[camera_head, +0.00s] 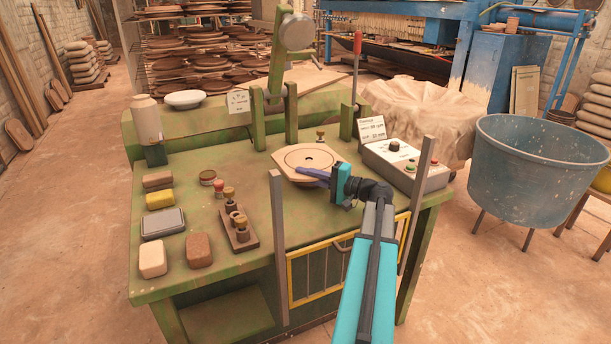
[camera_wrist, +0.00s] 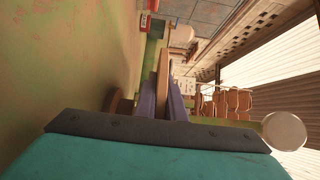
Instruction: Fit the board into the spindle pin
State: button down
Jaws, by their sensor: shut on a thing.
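The board (camera_head: 298,155) is a pale wooden octagon with a ring line and a small dark hole at its centre. It lies about level over the right middle of the green bench. My gripper (camera_head: 303,173) is shut on its near edge, coming in from the right front. In the wrist view the board shows edge-on as a brown strip (camera_wrist: 163,78) between the two purple-grey fingers (camera_wrist: 163,100). I cannot make out the spindle pin; the board hides what is beneath it. I cannot tell whether the hole is around the pin.
A brass knob (camera_head: 320,134) stands just behind the board. A grey control box (camera_head: 404,165) is close on the right. Upright grey posts (camera_head: 278,245) and a yellow guard (camera_head: 322,268) line the front. Weights, soap-like blocks and a jar (camera_head: 147,118) occupy the left of the bench (camera_head: 225,278).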

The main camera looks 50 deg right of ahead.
jog(key=shift+f, duration=0.1)
jog(key=c, duration=1.8)
grip_release()
jog(key=shift+c, duration=0.2)
jog(key=shift+r, duration=0.2)
jog(key=v, duration=1.2)
